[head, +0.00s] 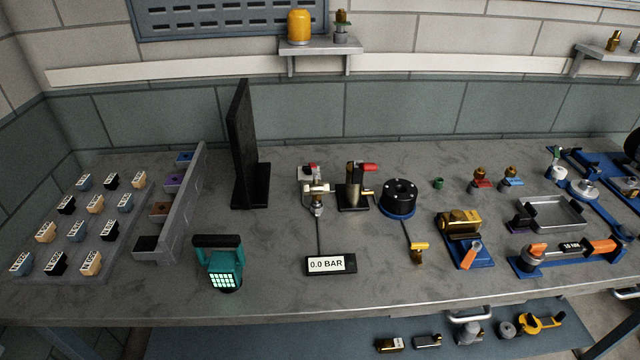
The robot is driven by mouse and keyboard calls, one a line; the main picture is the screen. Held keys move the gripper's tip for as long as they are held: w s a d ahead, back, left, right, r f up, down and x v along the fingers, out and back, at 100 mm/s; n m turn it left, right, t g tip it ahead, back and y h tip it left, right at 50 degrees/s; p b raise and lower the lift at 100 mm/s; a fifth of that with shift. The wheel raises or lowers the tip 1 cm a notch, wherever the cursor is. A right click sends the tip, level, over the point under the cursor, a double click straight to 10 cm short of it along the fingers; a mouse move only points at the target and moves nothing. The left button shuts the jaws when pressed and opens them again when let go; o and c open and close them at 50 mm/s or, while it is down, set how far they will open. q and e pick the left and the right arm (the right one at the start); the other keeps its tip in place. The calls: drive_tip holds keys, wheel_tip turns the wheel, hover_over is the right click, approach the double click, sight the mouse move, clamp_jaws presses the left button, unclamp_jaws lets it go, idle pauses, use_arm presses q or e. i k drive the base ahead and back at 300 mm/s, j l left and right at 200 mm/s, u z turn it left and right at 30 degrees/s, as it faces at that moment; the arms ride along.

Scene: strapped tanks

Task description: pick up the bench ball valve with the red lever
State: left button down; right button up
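A small brass valve with a flat red part (481,180) stands on the bench, right of centre. A similar brass valve with a flat blue part (512,178) stands just right of it. Red also shows on a brass fitting on a black base with a red handle (354,185), left of the black round reel. A silver fitting with a small red top (316,190) stands beside that one. I cannot tell for sure at this size which is the ball valve with the red lever. Neither of my grippers is in view.
The grey bench (390,285) has clear room along its front edge. A black upright panel (242,150), a teal lamp (222,268), a 0.0 BAR display (331,265), the black reel (398,200), a yellow tool on a blue plate (460,225) and a metal tray (550,213) stand around.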

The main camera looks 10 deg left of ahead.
sight(316, 189)
drive_tip(key=i+l+u, duration=0.1)
drive_tip(key=l, duration=0.2)
drive_tip(key=i+l+u, duration=0.2)
drive_tip(key=l, duration=0.45)
drive_tip(key=i+l+u, duration=0.15)
drive_tip(key=l, duration=0.2)
drive_tip(key=i, duration=0.05)
